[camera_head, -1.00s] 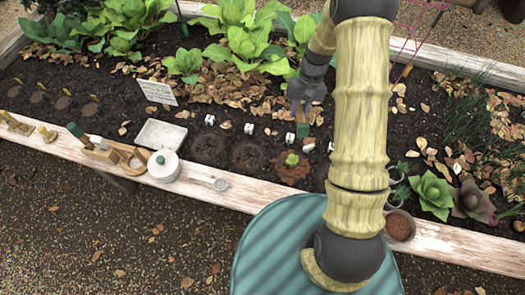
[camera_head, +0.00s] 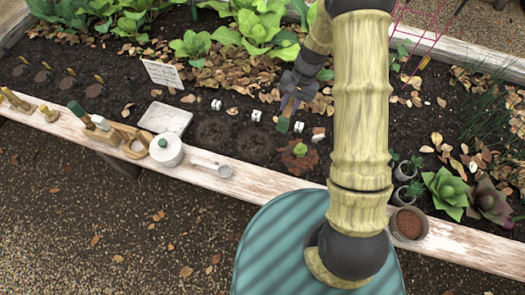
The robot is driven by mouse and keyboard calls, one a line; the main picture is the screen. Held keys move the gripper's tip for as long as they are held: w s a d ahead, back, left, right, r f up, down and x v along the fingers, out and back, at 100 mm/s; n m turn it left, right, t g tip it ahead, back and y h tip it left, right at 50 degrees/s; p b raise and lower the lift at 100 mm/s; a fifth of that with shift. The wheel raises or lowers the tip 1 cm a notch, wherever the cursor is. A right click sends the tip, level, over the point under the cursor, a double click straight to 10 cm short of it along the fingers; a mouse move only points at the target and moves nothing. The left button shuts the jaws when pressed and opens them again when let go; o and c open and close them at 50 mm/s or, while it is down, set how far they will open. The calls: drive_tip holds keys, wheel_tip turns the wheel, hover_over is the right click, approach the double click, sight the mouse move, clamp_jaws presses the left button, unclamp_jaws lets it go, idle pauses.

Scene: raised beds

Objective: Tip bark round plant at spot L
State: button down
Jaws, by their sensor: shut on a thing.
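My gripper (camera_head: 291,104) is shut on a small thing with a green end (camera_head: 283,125). It hangs above the soil, behind and left of a small green plant (camera_head: 300,150). I cannot tell what the held thing is or whether bark is in it. Reddish-brown bark (camera_head: 301,164) lies around that plant. Two bare dark round patches of soil (camera_head: 213,132) lie left of it. Small white marker blocks (camera_head: 216,104) stand in a row behind the patches; their letters are too small to read, so I cannot tell which is L.
A pot of brown material (camera_head: 408,224) stands on the wooden edge (camera_head: 270,186) at right. Succulents (camera_head: 446,192) grow behind it.

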drive_tip(key=s+a+f+m+t+b, duration=0.2)
drive_tip(key=s+a+f+m+b, duration=0.1)
drive_tip(key=f+m+b, duration=0.3)
drive_tip(key=s+a+f+m+t+b, duration=0.1)
drive_tip(key=a+f+m+b, duration=0.4)
drive_tip(key=f+b, duration=0.5)
drive_tip(key=shift+s+a+f+m+t, duration=0.4)
drive_tip(key=shift+s+f+m, duration=0.1)
drive_tip(key=shift+s+f, duration=0.35)
drive_tip(key=shift+d+r, duration=0.1)
drive_tip(key=w+d+r+m+g+y+p, duration=0.1)
drive_tip(key=w+d+r+g+y+p, duration=0.1)
drive_tip(key=d+y, duration=0.7)
drive_tip(key=r+y, duration=0.1)
drive_tip(key=y, duration=0.1)
drive_tip(key=shift+d+r+y+p, duration=0.35)
drive_tip(key=shift+d+y+p, duration=0.05)
drive_tip(key=shift+w+r, duration=0.1)
drive_tip(key=shift+w, duration=0.05)
